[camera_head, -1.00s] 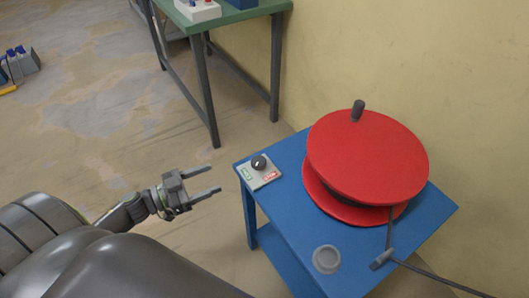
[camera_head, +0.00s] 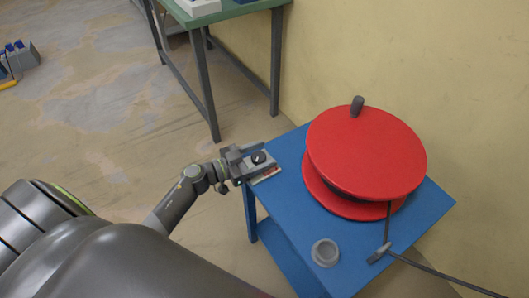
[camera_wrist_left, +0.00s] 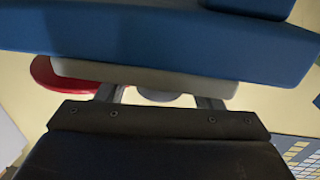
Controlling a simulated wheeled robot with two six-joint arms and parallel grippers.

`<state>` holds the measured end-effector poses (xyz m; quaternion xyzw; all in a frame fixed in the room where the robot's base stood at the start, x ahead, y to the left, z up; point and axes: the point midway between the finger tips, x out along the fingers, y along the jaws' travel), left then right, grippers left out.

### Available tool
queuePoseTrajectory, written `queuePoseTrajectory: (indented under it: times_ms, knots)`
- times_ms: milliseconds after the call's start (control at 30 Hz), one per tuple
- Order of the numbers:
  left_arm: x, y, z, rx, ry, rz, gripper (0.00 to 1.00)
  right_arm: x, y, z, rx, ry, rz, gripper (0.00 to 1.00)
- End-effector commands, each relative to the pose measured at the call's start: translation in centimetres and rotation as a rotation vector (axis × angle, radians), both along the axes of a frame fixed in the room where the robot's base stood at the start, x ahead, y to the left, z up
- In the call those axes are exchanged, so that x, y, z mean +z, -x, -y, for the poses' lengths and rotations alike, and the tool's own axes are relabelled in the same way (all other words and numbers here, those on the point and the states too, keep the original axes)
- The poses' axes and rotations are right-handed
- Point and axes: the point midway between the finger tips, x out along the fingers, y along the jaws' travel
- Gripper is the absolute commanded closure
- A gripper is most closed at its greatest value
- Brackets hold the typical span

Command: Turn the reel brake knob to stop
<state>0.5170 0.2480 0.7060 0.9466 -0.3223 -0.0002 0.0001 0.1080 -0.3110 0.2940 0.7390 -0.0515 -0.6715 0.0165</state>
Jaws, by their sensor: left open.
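The brake knob (camera_head: 258,158) is a small black round knob on a pale plate (camera_head: 268,175) at the left corner of the blue table. The plate's red marking shows beside my gripper; the green marking is hidden by it. My left gripper (camera_head: 257,157) is open, with its two fingers on either side of the knob. I cannot tell whether they touch it. The red reel (camera_head: 365,150) stands on the table. My right gripper is not in view.
A green-topped table (camera_head: 235,8) stands behind, and a yellow wall is at the right. The floor at left is mostly open.

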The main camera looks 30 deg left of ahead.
Motion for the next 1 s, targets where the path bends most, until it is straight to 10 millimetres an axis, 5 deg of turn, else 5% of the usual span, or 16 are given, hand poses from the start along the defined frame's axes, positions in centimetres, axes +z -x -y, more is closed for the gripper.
queuePoseTrajectory:
  times_ms: [433, 800, 1000]
  knots:
    - [-0.01, -0.98, 0.77, 0.000, -0.001, -0.001, 0.40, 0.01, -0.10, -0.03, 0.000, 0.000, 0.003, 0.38]
    - [0.00, -0.95, 0.75, 0.000, 0.000, 0.000, 0.84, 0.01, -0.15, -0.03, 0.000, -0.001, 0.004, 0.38]
    - [0.18, -0.96, 0.77, 0.015, 0.003, 0.000, 0.84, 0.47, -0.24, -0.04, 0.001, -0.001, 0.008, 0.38]
